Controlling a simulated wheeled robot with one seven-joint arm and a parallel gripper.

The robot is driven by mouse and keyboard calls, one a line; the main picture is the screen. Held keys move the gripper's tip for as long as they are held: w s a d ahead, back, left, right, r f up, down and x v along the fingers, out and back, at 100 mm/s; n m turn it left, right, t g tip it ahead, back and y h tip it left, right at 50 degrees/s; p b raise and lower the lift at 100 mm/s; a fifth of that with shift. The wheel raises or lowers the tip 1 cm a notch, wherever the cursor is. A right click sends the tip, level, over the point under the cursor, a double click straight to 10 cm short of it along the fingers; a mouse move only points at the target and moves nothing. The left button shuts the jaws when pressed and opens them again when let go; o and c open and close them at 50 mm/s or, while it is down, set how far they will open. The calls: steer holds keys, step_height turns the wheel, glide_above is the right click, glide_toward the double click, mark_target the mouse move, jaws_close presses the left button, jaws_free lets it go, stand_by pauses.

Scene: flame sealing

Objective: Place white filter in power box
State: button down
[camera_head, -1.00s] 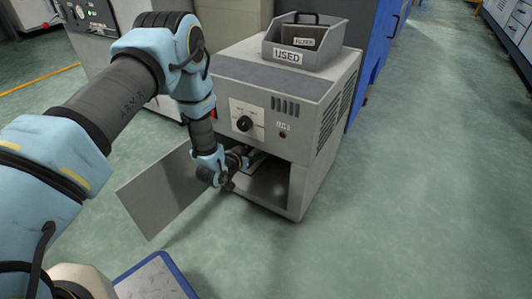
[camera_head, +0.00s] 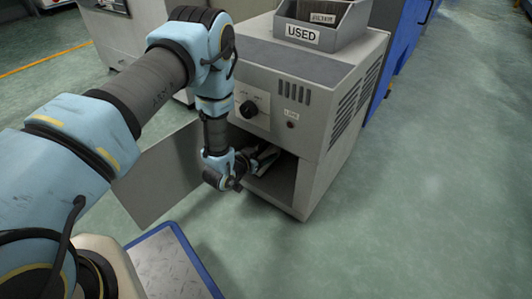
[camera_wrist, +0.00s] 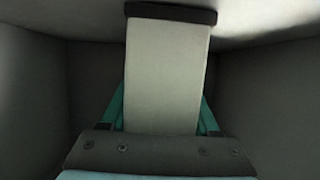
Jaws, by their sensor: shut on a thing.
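The white filter (camera_wrist: 167,70) is a pale flat block with a dark strip along its far end. My gripper (camera_wrist: 162,115) is shut on it, with a teal finger along each side. The power box (camera_head: 318,142) is a grey cabinet with a knob on its front and an open lower compartment. In the head view my gripper (camera_head: 256,164) is at the left part of this opening, and the filter (camera_head: 267,154) shows only in part inside. In the wrist view, dark compartment walls surround the filter. Whether it touches the back wall I cannot tell.
The box's door (camera_head: 158,178) hangs open to the left, beside my forearm. A grey bin marked USED (camera_head: 303,33) stands on top of the box and holds a dark filter. A blue-edged platform (camera_head: 170,262) is at the front. The floor on the right is clear.

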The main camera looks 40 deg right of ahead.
steer(key=shift+f, duration=0.2)
steer(key=shift+c, duration=0.6)
jaws_free()
steer(key=shift+r, duration=0.3)
steer(key=p+v, duration=0.5)
steer(key=v, duration=0.7)
steer(key=shift+p, duration=0.35)
steer(key=shift+d, duration=0.1)
